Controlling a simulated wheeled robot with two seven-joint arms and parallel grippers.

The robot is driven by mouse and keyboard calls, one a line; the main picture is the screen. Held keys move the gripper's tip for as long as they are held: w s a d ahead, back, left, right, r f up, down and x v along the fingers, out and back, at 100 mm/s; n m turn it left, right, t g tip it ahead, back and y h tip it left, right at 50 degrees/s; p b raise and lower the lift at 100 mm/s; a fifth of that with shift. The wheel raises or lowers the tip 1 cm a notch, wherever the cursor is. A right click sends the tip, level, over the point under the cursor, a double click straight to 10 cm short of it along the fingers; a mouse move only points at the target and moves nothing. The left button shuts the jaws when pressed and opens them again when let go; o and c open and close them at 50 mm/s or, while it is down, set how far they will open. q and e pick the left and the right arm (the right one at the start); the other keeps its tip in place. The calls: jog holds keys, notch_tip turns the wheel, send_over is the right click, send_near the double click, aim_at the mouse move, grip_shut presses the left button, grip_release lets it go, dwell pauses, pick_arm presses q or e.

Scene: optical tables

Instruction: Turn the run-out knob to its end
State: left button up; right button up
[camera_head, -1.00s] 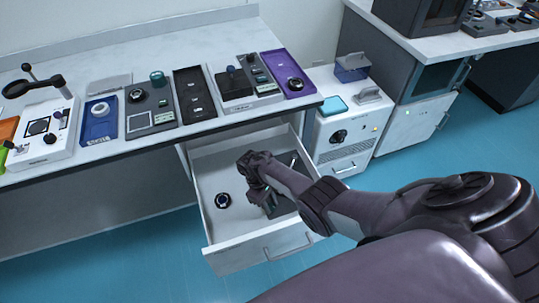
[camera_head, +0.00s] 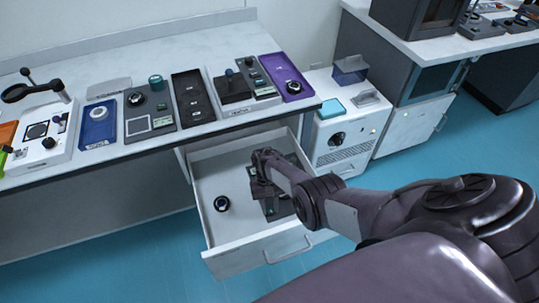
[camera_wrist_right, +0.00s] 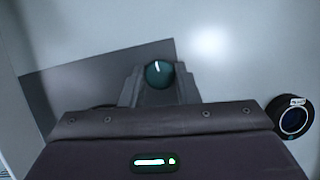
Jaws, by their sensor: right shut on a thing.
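A dark flat unit (camera_head: 284,207) lies in the open drawer, partly hidden under my right arm; its grey plate (camera_wrist_right: 85,85) shows in the right wrist view. In that view a round, dark teal knob (camera_wrist_right: 159,75) with a white mark stands between the fingers of my right gripper (camera_wrist_right: 160,84). The fingers are shut on it. In the head view my right gripper (camera_head: 262,166) is over the back middle of the drawer, and the knob is hidden there. I cannot read any label on the knob. My left gripper is out of view.
The drawer (camera_head: 225,170) is pulled out below the bench. A loose round black part (camera_head: 222,203) lies in its left side; it also shows in the right wrist view (camera_wrist_right: 293,118). Trays and instruments line the bench (camera_head: 120,60). A white cabinet (camera_head: 343,135) stands right of the drawer.

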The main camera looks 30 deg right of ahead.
aim_at(268, 204)
dwell(0.3)
jog(key=o, duration=1)
jog(key=shift+c, duration=0.2)
jog(key=p+v, duration=0.2)
jog(key=v, duration=0.5)
jog(key=shift+r, duration=0.35)
jog(key=shift+w+d, duration=0.1)
